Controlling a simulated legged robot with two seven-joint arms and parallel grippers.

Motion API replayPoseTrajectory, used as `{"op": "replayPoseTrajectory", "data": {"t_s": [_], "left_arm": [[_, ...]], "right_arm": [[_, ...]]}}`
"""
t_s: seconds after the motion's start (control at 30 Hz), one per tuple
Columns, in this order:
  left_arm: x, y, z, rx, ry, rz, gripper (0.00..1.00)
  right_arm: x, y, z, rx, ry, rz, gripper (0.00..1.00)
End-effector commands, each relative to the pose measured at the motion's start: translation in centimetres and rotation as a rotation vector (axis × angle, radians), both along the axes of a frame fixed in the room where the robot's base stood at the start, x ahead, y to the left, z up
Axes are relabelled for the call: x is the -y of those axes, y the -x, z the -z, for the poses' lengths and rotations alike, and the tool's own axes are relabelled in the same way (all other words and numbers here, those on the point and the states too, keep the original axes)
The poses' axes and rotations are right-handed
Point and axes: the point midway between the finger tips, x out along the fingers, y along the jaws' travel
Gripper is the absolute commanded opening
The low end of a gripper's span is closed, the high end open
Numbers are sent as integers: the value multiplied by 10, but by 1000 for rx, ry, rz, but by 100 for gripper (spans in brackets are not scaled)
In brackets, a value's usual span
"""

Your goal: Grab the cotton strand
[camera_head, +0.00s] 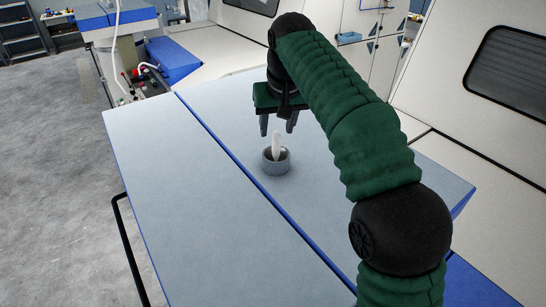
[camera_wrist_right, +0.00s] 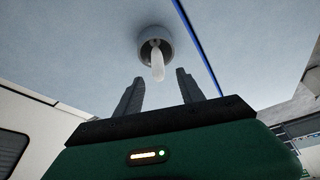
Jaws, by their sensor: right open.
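A white cotton strand (camera_head: 276,145) stands upright out of a small round grey cup (camera_head: 275,167) on the light grey table top. My right gripper (camera_head: 278,128) is open and empty, above and slightly behind the cup, with its fingers pointing down. In the right wrist view, the strand (camera_wrist_right: 157,66) sticks out of the cup (camera_wrist_right: 146,40) beyond the two spread fingertips (camera_wrist_right: 158,76), apparently apart from them. The lower part of the strand is hidden inside the cup. My left gripper is not in view.
The table top (camera_head: 175,160) is otherwise bare, with a blue seam (camera_head: 232,158) running just left of the cup. Pale machine panels (camera_head: 460,120) stand behind and to the right. A blue-topped machine (camera_head: 115,15) stands at the back left.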

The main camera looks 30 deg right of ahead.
Motion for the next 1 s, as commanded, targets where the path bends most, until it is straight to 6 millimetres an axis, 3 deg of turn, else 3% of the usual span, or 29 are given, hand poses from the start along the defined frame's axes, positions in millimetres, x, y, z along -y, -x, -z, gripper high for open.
{"op": "replayPoseTrajectory", "data": {"t_s": [0.13, 0.27, 0.47, 0.83, 1.0], "left_arm": [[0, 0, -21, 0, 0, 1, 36], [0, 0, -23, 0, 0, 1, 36], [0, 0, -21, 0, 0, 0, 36], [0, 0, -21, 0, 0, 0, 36], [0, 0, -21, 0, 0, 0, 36]], "right_arm": [[-1, -9, 18, -4, 1, -1, 46], [-1, -16, 36, -2, 2, -1, 46], [-3, -18, 40, 1, 4, -1, 46], [1, -18, 40, 1, 2, -1, 0], [1, -17, 40, 1, 2, -1, 0]]}}
